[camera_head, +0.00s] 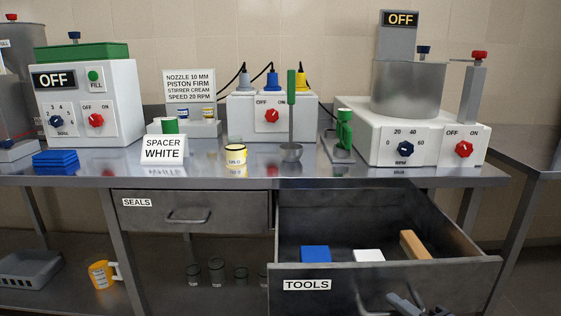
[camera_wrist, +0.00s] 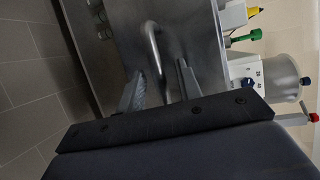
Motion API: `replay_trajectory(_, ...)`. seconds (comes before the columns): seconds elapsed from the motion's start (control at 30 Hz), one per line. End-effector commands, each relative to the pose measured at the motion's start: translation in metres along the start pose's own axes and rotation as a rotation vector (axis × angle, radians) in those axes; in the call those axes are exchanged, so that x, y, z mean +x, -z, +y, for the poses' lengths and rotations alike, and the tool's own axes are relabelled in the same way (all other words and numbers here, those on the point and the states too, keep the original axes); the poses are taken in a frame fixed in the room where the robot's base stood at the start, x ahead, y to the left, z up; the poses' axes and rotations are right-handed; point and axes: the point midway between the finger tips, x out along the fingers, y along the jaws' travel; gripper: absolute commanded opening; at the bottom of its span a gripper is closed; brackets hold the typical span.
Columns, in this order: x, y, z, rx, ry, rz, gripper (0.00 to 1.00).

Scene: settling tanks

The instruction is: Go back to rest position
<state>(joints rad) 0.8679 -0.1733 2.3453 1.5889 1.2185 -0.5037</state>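My gripper (camera_head: 405,302) shows at the bottom of the head view, in front of the open drawer labelled TOOLS (camera_head: 385,281). In the wrist view my gripper (camera_wrist: 162,72) has its two fingers spread apart, with nothing held between them. The drawer's curved handle (camera_wrist: 151,42) shows between and beyond the fingertips; I cannot tell how close it is. The drawer is pulled out and holds a blue block (camera_head: 315,254), a white block (camera_head: 368,256) and a tan wooden-looking block (camera_head: 414,244).
The SEALS drawer (camera_head: 190,211) is shut.

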Motion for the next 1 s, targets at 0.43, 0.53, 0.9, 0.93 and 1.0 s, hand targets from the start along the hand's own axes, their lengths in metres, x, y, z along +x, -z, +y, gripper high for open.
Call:
replay_trajectory(0.43, -0.009, 0.001, -0.001, 0.000, 0.000, 0.003, 0.34)
replay_trajectory(0.53, -0.015, 0.001, -0.001, 0.001, 0.000, 0.004, 0.34)
replay_trajectory(0.9, -0.043, 0.001, -0.001, 0.002, 0.000, 0.005, 0.34)
replay_trajectory(0.93, -0.046, 0.001, -0.001, 0.002, -0.001, 0.004, 0.34)
replay_trajectory(1.0, -0.051, 0.001, -0.001, 0.003, 0.000, 0.004, 0.34)
